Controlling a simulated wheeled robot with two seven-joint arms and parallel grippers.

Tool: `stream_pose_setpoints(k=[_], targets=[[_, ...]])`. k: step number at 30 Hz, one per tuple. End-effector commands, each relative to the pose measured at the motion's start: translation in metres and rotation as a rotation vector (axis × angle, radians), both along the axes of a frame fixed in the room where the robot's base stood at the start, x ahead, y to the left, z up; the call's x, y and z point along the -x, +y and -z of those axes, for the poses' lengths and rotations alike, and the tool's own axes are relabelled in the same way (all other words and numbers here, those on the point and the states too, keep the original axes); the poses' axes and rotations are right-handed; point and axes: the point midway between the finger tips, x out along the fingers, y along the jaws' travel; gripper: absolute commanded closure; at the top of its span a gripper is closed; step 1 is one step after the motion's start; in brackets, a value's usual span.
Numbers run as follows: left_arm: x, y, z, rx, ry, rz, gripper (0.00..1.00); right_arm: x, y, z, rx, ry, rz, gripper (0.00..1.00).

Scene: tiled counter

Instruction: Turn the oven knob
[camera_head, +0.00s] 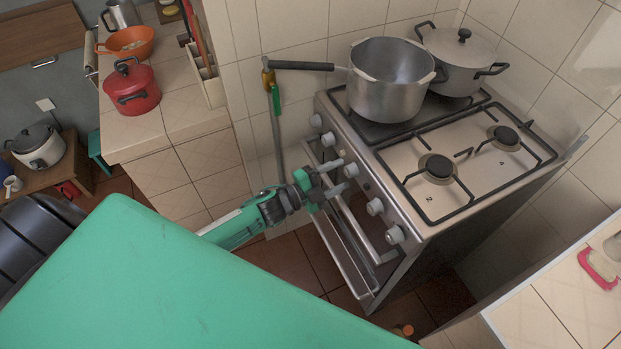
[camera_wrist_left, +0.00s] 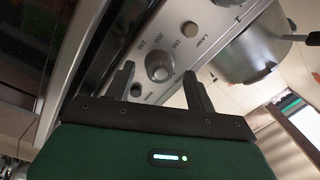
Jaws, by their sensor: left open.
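The steel stove has a row of grey knobs on its sloped front panel. One knob (camera_head: 351,170) shows just beyond my left gripper (camera_head: 341,176), which reaches the panel from the left. In the left wrist view, a round knob (camera_wrist_left: 159,67) with numbers printed around it lies between the two dark fingers of the open left gripper (camera_wrist_left: 158,73). The fingers appear on either side of it, with no clear contact; I cannot tell the exact gap. My right gripper is not in view.
Other knobs (camera_head: 375,206) sit along the same panel. The oven door handle (camera_head: 352,222) runs below them. A steel pan (camera_head: 388,85) and a lidded pot (camera_head: 458,62) stand on the hob; the pan's dark handle (camera_head: 300,66) sticks out left.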

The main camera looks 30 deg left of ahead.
Motion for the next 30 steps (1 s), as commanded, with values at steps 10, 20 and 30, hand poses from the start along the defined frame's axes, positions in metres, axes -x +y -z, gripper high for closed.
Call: stream_pose_setpoints(k=[10, 20, 30], targets=[[0.054, 0.038, 0.006, -0.003, 0.002, 0.001, 0.45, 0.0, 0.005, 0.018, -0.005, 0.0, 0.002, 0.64], [0.09, 0.065, 0.007, -0.002, 0.001, 0.0, 0.45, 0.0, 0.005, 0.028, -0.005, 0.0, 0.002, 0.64], [0.098, 0.071, 0.006, -0.001, 0.0, 0.0, 0.45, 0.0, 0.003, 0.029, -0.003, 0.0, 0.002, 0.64]])
